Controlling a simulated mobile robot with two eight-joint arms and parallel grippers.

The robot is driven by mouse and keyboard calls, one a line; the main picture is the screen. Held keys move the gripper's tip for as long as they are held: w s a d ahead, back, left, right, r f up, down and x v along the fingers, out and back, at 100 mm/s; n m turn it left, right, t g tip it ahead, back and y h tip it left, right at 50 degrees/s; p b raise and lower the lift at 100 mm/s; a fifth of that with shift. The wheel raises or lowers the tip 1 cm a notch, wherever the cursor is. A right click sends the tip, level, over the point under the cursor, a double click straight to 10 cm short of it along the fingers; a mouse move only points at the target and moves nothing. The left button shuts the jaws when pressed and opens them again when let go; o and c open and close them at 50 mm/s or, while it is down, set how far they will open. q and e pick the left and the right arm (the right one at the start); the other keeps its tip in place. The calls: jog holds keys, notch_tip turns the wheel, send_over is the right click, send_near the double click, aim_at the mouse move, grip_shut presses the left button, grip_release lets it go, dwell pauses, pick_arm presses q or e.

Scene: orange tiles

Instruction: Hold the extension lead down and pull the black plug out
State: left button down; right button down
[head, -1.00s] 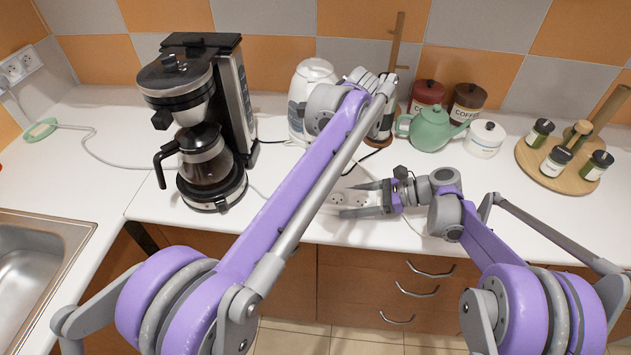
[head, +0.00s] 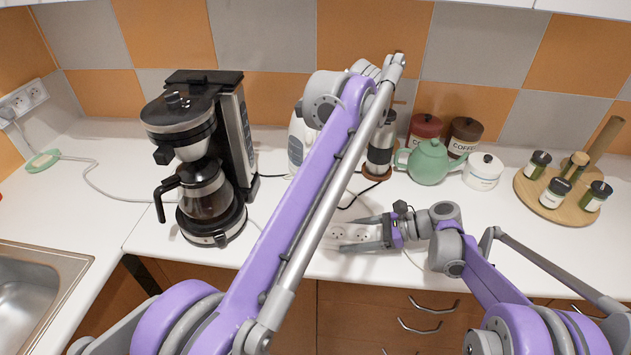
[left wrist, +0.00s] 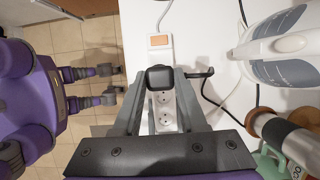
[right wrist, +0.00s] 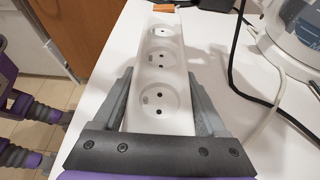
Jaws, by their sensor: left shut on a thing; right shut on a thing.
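The white extension lead (head: 343,235) lies flat on the counter near its front edge. My right gripper (head: 356,234) is shut across it, one finger on each long side; the right wrist view shows this grip (right wrist: 160,80) closely. The sockets in that view are empty, with an orange switch (right wrist: 163,9) at the far end. In the left wrist view my left gripper (left wrist: 160,84) is shut on the black plug (left wrist: 160,77), which is apart from the lead and above it. In the head view the left arm hides its own gripper and the plug.
A coffee maker (head: 202,150) stands to the left, with a white kettle (head: 298,140) behind my left arm. A green teapot (head: 428,162), a white pot (head: 483,172) and a round wooden board (head: 545,207) with jars stand to the right. A black cable (left wrist: 216,112) loops on the counter.

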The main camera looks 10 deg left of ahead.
pick_arm(q)
jog(key=shift+r, duration=1.55)
pick_arm(e)
grip_release()
jog(key=v, duration=1.2)
jog(key=shift+f, duration=0.1)
